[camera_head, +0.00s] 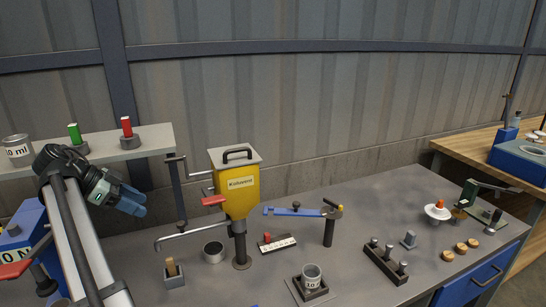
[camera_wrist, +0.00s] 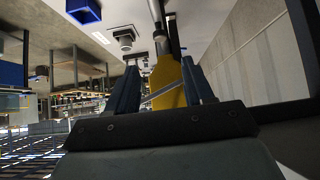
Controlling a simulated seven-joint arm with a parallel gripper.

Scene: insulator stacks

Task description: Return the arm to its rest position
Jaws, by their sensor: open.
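My gripper (camera_head: 138,205) is at the left of the head view, in front of the shelf and over the left part of the grey bench. Its blue fingers point right and slightly down, and nothing shows held. In the wrist view my gripper (camera_wrist: 163,78) has its two blue fingers apart, with the yellow dispenser (camera_wrist: 167,82) seen beyond the gap. The same yellow dispenser (camera_head: 240,188) stands on a post to the right of my gripper, apart from it.
A blue box (camera_head: 22,232) is left of my arm.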

